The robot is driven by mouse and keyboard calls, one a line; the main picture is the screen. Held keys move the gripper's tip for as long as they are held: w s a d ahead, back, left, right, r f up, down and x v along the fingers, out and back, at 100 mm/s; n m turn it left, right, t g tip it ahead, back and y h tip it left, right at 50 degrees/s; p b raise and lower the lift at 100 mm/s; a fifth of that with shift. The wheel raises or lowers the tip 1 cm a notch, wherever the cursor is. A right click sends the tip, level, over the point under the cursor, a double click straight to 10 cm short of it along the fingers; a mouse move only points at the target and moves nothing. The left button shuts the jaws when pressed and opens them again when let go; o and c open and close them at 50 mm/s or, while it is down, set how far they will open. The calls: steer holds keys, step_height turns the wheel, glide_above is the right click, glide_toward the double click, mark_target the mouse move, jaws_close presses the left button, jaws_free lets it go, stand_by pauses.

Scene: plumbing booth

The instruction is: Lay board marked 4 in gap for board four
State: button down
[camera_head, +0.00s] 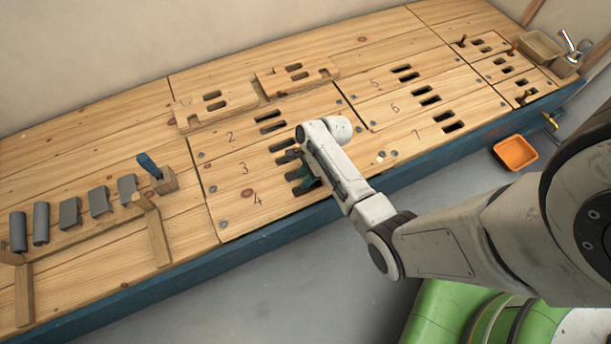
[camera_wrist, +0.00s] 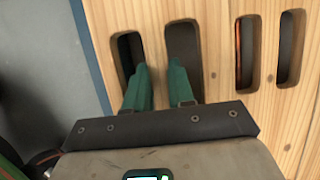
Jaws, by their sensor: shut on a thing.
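The board marked 4 (camera_head: 238,219) lies along the front edge of the bench, beside the board marked 3 (camera_head: 222,178). It looks about level with its neighbours; I cannot tell whether it is fully seated. The gap under the board is hidden.
Boards marked 2 (camera_head: 222,143), 5 (camera_head: 365,90), 6 (camera_head: 385,112) and 7 (camera_head: 405,140) lie nearby. Two notched boards (camera_head: 190,117) (camera_head: 325,72) lie raised behind. A rack with grey pipe pieces (camera_head: 70,212) stands left. An orange tray (camera_head: 514,153) is beyond the blue front edge.

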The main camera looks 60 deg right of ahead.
steer(key=shift+f+b, duration=0.45)
steer(key=shift+f, duration=1.25)
stand_by(1.1)
steer(key=c, duration=0.9)
jaws_free()
steer(key=shift+f, duration=0.1)
steer(key=p+v, duration=0.6)
steer(key=v, duration=0.5)
steer(key=s+a+r+n+g+h, duration=0.1)
steer(key=s+a+r+n+h, duration=0.1)
steer(key=s+a+r+n, duration=0.75)
steer(key=s+a+r+n+h, duration=0.2)
steer(key=a+r+n, duration=0.35)
steer(key=n, duration=0.85)
steer(key=shift+n, duration=0.45)
step_height(320, 180, up, 29)
steer(key=p, duration=2.8)
steer(key=shift+d, duration=0.1)
